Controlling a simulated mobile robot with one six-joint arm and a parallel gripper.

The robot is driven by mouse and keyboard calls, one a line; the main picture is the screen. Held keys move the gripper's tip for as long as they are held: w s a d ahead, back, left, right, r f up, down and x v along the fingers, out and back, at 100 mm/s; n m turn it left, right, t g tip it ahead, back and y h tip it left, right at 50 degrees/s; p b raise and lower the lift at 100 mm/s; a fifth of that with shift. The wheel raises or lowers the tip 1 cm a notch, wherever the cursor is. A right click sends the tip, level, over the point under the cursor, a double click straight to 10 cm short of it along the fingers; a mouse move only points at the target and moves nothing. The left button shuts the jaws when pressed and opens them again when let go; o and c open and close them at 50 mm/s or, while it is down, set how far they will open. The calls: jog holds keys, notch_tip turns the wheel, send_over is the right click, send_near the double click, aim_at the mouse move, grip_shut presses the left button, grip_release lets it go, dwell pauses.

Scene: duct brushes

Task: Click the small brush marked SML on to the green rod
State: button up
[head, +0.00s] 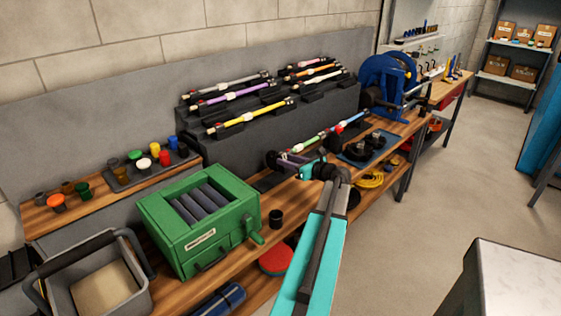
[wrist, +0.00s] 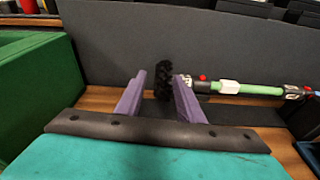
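The green rod (head: 312,142) lies on the bench, with a white collar and a red button near its left end. It also shows in the wrist view (wrist: 262,89), its left tip hidden behind my right finger. A black bristle brush (head: 271,158) shows edge-on between my fingertips in the wrist view (wrist: 163,80), in line with the rod. I cannot read a mark on it or tell whether it touches the rod. My gripper (wrist: 158,78) has purple fingers standing apart, with a narrow gap showing left of the brush; it also shows in the head view (head: 290,161).
More black brushes (head: 367,147) sit on a blue mat right of my gripper. Racked rods (head: 245,119) lie behind, and a blue reel (head: 385,78) stands at the back right.

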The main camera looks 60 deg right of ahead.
jog(key=b+v, duration=0.1)
jog(key=v, duration=0.5)
jog(key=shift+f, duration=0.1)
dwell(0.5)
